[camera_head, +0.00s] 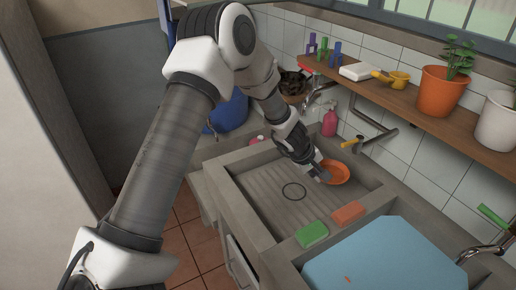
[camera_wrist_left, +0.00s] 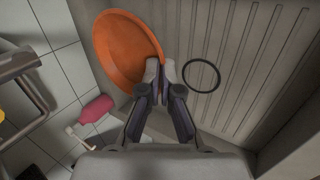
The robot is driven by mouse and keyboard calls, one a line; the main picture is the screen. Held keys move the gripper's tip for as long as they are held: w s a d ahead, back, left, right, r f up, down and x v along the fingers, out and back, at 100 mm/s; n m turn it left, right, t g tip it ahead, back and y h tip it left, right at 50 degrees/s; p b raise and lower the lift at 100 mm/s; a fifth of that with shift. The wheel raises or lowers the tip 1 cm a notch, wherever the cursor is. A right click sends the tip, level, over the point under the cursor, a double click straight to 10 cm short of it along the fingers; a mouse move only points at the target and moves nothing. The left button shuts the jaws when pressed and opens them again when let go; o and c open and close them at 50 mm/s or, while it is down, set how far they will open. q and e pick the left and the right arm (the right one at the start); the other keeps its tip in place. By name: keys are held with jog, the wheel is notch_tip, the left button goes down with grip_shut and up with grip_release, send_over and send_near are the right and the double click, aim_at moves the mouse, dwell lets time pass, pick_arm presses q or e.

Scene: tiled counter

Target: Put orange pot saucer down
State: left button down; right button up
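The orange pot saucer (camera_head: 332,172) is at the back of the ribbed grey sink basin, to the right of my left gripper (camera_head: 322,177). In the left wrist view the saucer (camera_wrist_left: 122,48) appears as a tilted orange disc at upper left. My left gripper's fingers (camera_wrist_left: 161,72) are close together with the saucer's rim between their tips. Whether the saucer touches the basin floor or is held just above it, I cannot tell. My right gripper is in neither view.
A dark ring (camera_head: 293,191) marks the bare basin floor. Green (camera_head: 312,234) and orange (camera_head: 348,213) sponges lie on the front right edge, beside a light-blue surface (camera_head: 385,258). A shelf holds an orange pot (camera_head: 441,92).

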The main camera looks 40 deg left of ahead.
pick_arm(q)
jog(key=a+n+y+b, duration=0.2)
jog(key=a+n, duration=0.2)
jog(key=a, duration=0.1)
jog(key=n+g+y+b, duration=0.5)
jog(key=n+b, duration=0.4)
jog(key=n, duration=0.5)
send_over(260, 192)
jog(key=d, duration=0.2)
notch_tip(260, 192, down, 4)
jog(key=t+y, duration=0.1)
jog(key=shift+n, duration=0.5)
jog(key=f, duration=0.9)
jog(key=shift+s+a+f+b, duration=0.15)
jog(key=shift+s+f+b, duration=0.15)
jog(key=shift+b, duration=0.1)
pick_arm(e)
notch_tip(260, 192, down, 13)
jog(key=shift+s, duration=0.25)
pick_arm(q)
jog(key=shift+f, duration=0.1)
jog(key=c, duration=1.6)
grip_release()
jog(key=p+v, duration=0.1)
jog(key=v, duration=1.1)
jog(key=shift+d, duration=0.2)
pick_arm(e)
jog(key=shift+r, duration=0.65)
pick_arm(q)
jog(key=shift+w, duration=0.1)
